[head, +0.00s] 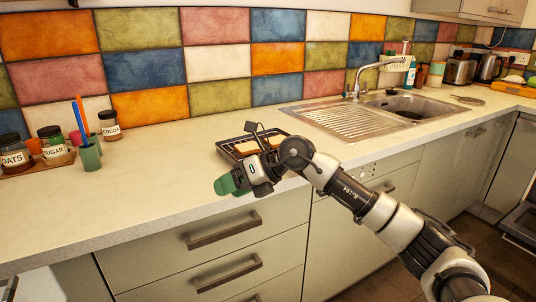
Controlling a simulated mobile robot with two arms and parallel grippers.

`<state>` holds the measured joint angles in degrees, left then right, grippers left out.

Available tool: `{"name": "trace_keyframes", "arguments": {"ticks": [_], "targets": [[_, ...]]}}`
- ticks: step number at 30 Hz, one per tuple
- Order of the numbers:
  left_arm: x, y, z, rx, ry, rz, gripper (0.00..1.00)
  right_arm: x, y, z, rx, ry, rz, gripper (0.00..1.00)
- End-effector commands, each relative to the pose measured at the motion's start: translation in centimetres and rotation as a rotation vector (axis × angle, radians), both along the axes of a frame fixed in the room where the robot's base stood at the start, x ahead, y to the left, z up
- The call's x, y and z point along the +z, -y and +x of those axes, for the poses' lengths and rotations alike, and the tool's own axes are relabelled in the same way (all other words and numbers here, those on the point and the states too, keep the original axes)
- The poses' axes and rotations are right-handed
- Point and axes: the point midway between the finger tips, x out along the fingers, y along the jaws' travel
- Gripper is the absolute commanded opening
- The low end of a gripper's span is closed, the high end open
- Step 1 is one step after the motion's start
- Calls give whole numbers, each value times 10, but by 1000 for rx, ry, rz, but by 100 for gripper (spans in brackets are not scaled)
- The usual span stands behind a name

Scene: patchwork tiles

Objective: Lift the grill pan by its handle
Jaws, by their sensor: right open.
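The grill pan (226,149) is a dark, shallow rectangular pan on the counter, left of the sink. Golden-brown pieces of food (246,147) lie in it. My right gripper (230,184), with green fingertips, is at the counter's front edge, in front of and below the pan in the picture. It is open and nothing shows in it. My right wrist and arm cover the pan's front right part. I cannot make out the pan's handle for certain. My left gripper is not in view.
A sink (398,106) with drainer is to the right. Jars (51,141) on a wooden board and a green cup (91,156) with brushes stand at the left. The counter (160,180) between them and the pan is clear. Drawers with handles (224,231) are below.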

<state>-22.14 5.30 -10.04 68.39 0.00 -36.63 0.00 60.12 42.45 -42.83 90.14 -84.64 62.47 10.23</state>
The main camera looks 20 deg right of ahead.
Motion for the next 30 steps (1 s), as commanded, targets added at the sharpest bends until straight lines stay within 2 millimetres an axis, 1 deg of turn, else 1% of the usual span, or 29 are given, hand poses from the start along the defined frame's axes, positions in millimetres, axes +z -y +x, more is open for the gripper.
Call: {"name": "trace_keyframes", "arguments": {"ticks": [1, 2, 3, 5, 6, 9, 10, 13, 15, 21, 30], "targets": [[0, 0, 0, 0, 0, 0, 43, 13, 35, 8, -41, 0, -156, 62], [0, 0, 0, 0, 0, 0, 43, 18, 54, 10, -65, -13, -243, 62], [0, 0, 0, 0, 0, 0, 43, 26, 80, 12, -103, -33, -344, 62], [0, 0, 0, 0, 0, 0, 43, 38, 115, 11, -163, -68, -471, 62], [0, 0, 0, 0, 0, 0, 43, 47, 137, 9, -203, -93, -541, 62], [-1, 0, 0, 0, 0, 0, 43, 64, 176, 1, -286, -151, -660, 62], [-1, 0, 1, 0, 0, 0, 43, 68, 184, -1, -306, -164, -683, 62], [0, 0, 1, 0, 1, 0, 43, 71, 200, -5, -343, -194, -730, 62], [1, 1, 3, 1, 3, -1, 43, 65, 203, -4, -349, -204, -741, 62], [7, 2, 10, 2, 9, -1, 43, 35, 201, 8, -347, -205, -741, 62], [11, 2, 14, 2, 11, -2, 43, 15, 201, 15, -347, -203, -739, 62]]}}
